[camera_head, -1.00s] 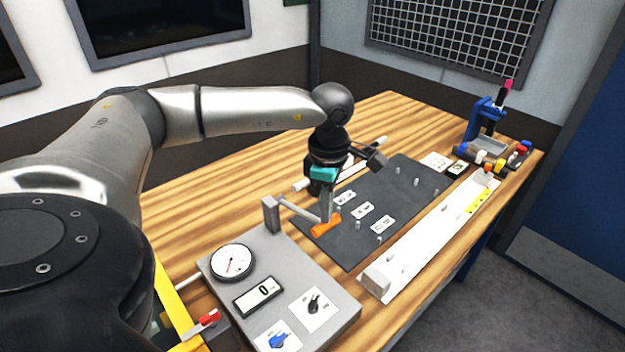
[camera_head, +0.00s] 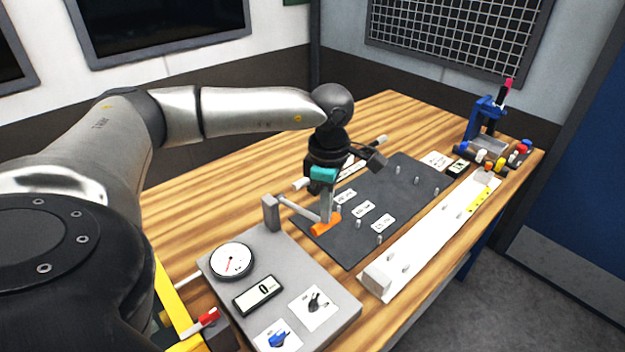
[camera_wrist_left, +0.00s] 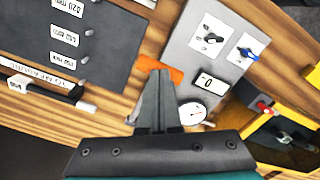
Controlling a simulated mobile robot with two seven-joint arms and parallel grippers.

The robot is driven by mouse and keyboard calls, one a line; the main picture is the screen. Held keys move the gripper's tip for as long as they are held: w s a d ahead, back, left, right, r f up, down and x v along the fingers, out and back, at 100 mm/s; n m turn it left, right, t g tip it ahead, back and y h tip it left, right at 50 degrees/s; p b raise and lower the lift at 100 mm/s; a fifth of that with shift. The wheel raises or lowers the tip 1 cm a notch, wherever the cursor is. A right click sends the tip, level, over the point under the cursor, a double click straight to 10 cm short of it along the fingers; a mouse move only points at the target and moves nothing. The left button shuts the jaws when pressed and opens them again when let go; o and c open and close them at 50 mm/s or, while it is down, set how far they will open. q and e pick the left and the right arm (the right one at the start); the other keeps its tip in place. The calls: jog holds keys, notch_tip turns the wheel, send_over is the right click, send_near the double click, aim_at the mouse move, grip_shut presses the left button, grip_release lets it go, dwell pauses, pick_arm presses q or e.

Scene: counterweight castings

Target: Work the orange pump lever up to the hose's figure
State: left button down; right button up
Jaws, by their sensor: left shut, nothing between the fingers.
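The orange pump lever handle (camera_head: 322,229) sits at the end of a grey rod hinged at a grey post (camera_head: 270,213) on the pump panel (camera_head: 222,280). My left gripper (camera_head: 327,216) is shut and empty, pointing down with its tips at the orange handle; I cannot tell whether they touch. In the left wrist view the closed fingers (camera_wrist_left: 158,80) partly cover the orange handle (camera_wrist_left: 176,75). The panel carries a round dial (camera_head: 232,260) with a red needle and a display (camera_head: 258,294) reading 0. My right gripper is not in view.
A dark mat (camera_head: 350,250) beside the panel holds several small pegs and white cards with millimetre figures. A long white board (camera_head: 425,240) lies along the right edge. A blue press (camera_head: 485,118) stands at the far corner. Two knobs, black (camera_head: 316,302) and blue (camera_head: 278,340), sit on the panel.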

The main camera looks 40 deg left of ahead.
aim_at(324, 230)
pick_arm(q)
notch_tip(324, 230, down, 6)
jog(key=b, duration=0.4)
dwell(0.7)
jog(key=shift+s+a, duration=0.1)
jog(key=shift+r+p, duration=3.3)
jog(key=shift+r, duration=1.5)
